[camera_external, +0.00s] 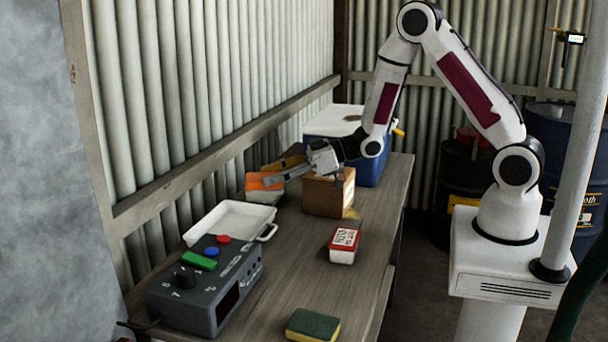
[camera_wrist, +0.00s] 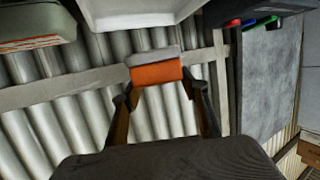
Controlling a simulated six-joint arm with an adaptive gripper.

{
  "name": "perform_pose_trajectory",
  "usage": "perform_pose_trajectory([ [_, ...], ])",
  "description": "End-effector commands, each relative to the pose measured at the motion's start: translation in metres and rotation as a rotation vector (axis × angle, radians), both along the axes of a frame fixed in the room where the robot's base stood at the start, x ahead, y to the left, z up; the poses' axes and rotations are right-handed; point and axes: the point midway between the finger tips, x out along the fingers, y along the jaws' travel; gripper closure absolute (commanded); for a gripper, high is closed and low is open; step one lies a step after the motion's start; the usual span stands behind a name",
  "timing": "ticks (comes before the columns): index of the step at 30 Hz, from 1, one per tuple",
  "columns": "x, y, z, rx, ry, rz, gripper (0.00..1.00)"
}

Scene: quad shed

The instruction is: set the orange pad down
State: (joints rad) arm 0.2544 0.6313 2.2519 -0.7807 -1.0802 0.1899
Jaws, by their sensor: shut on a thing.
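The orange pad (camera_external: 259,182) has an orange upper part and a white lower part. It is at the tips of my gripper (camera_external: 267,175), near the corrugated wall. In the wrist view the pad (camera_wrist: 157,74) shows its orange face and a pale grey edge, between the two fingers of my gripper (camera_wrist: 157,90). My gripper is shut on it. I cannot tell whether the pad's underside touches the wooden table (camera_external: 294,262).
A white tray (camera_external: 222,213) and a grey control box (camera_external: 200,300) stand nearer the camera. A cardboard box (camera_external: 325,197) and a blue cooler (camera_external: 372,170) are right of my gripper. A red-topped tub (camera_external: 343,247) and a green-yellow sponge (camera_external: 313,325) lie along the table's right side.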

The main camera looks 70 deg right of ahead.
Motion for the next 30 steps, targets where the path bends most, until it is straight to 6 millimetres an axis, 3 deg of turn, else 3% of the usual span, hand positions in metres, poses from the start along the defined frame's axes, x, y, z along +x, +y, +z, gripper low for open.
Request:
perform_pose_trajectory([
  [14,-0.032,0.044,-0.015,0.0,0.0,0.305,0.79],
  [30,-0.095,0.094,-0.018,0.0,-0.001,0.669,0.79],
])
